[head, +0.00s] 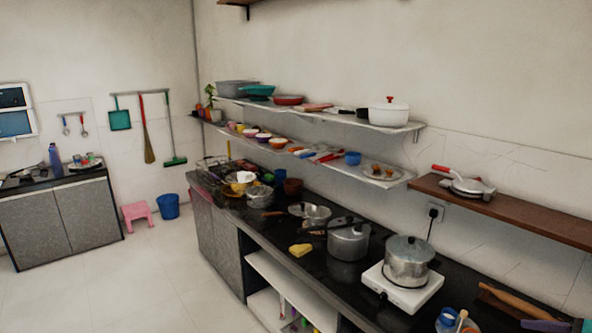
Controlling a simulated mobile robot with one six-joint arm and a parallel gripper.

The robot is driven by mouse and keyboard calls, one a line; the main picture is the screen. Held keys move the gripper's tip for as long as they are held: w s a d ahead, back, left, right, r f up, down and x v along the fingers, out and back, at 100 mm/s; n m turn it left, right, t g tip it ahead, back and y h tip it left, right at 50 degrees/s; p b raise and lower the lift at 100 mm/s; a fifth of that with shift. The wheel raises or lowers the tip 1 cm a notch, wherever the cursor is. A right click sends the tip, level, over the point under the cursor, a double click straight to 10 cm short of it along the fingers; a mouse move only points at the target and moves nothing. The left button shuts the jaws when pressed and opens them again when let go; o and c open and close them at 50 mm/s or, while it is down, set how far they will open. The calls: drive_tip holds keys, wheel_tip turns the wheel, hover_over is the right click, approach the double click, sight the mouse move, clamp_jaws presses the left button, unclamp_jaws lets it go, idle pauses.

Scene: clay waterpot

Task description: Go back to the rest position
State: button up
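My gripper and arm do not show in the head view. The black kitchen counter (330,272) runs along the right wall, from the far corner to the lower right. A small brown pot (293,187) stands towards its far end, close to the wall; I cannot tell its material. No gripper is seen touching anything on the counter.
A steel pot (408,262) sits on a white hot plate (403,290). Pans and a yellow cloth (300,250) lie farther along. Wall shelves (400,128) hang above. A pink stool (137,213) and blue bucket (168,206) stand beyond clear floor (120,280).

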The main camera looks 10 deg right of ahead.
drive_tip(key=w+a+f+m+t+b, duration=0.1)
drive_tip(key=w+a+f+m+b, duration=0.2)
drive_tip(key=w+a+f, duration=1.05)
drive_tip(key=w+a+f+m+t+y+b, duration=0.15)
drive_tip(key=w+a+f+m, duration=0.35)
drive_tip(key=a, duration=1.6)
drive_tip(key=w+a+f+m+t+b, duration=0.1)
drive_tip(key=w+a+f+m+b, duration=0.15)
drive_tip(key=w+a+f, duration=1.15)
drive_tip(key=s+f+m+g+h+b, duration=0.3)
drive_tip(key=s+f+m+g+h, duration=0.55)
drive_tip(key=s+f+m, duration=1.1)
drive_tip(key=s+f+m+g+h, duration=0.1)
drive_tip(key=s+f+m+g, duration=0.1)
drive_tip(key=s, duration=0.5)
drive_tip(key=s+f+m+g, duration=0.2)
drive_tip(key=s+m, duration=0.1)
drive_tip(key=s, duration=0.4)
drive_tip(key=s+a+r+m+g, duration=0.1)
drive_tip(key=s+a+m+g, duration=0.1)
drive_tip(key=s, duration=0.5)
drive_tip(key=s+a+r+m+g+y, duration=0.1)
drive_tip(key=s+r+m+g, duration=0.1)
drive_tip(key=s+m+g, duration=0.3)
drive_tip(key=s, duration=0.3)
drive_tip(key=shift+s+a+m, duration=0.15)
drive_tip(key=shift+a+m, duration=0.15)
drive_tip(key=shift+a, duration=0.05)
